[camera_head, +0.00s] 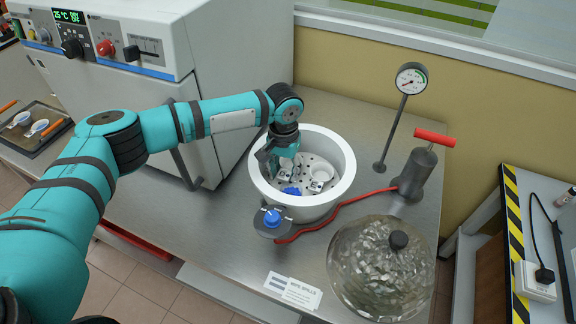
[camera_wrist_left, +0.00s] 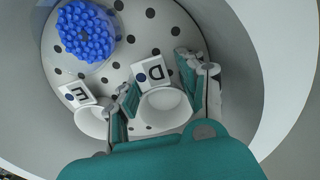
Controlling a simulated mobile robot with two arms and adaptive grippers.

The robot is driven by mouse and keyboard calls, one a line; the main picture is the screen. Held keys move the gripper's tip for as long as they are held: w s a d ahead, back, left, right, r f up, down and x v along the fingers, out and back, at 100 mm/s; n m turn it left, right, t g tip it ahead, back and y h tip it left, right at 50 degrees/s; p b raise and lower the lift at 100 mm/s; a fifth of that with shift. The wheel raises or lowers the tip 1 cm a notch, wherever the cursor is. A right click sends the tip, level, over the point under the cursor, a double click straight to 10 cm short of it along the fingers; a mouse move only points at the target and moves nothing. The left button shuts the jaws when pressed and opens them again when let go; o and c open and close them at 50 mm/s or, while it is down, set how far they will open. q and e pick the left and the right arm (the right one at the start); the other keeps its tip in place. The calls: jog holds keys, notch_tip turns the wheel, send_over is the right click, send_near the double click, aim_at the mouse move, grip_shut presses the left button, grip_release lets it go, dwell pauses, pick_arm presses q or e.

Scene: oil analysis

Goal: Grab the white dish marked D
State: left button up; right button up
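The white dish marked D (camera_wrist_left: 163,108) lies on the perforated plate inside a white round vessel, its square tag (camera_wrist_left: 152,73) showing the letter. My left gripper (camera_wrist_left: 160,88) reaches down into the vessel with its fingers apart, one on each side of dish D. Contact with the dish cannot be made out. In the head view my left gripper (camera_head: 283,160) hangs low in the vessel (camera_head: 343,155) and partly covers the dish beneath it. A second white dish marked E (camera_wrist_left: 92,120) lies beside D, to the left in the wrist view. My right gripper is not in view.
Blue beads (camera_wrist_left: 87,34) sit in the vessel near the dishes. The vessel wall surrounds my gripper closely. A glass lid (camera_head: 383,270), a pump (camera_head: 415,172) with a red hose and a pressure gauge (camera_head: 410,80) stand nearby. A white oven (camera_head: 205,60) is behind my arm.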

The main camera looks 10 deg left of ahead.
pick_arm(q)
grip_shut()
